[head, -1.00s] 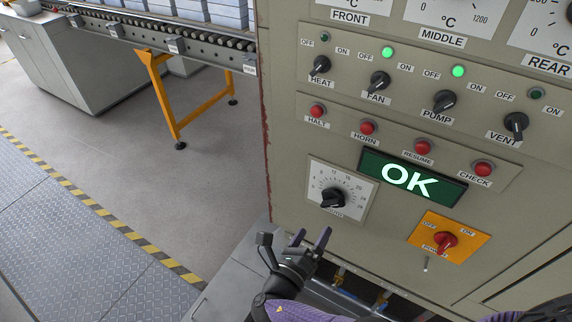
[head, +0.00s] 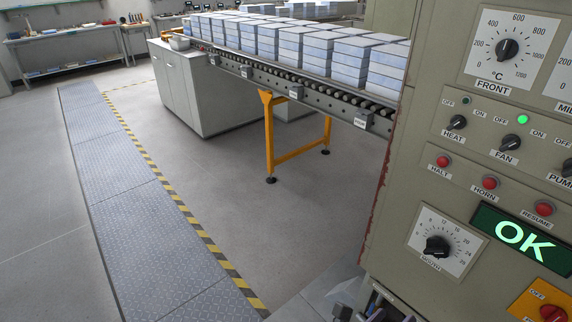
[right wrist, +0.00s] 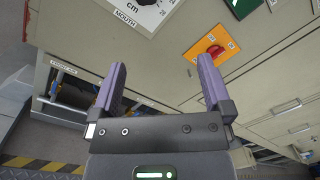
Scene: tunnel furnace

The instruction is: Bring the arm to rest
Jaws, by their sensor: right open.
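My right gripper (right wrist: 160,82) is open and empty in the right wrist view, its two purple fingers spread apart. In the head view only a small part of the right gripper (head: 377,309) shows at the bottom edge, low by the left corner of the control cabinet (head: 400,205). In the right wrist view the fingers point towards the cabinet front (right wrist: 150,65), below the mouth dial (right wrist: 148,4) and the red switch on its orange plate (right wrist: 213,50). Nothing is between the fingers. My left gripper is not in view.
In the head view a roller conveyor (head: 285,80) with stacked blue-white blocks (head: 300,45) runs in from the back. Its yellow leg (head: 270,140) stands on the floor. The grey floor and the chequered walkway (head: 130,180) at the left are clear.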

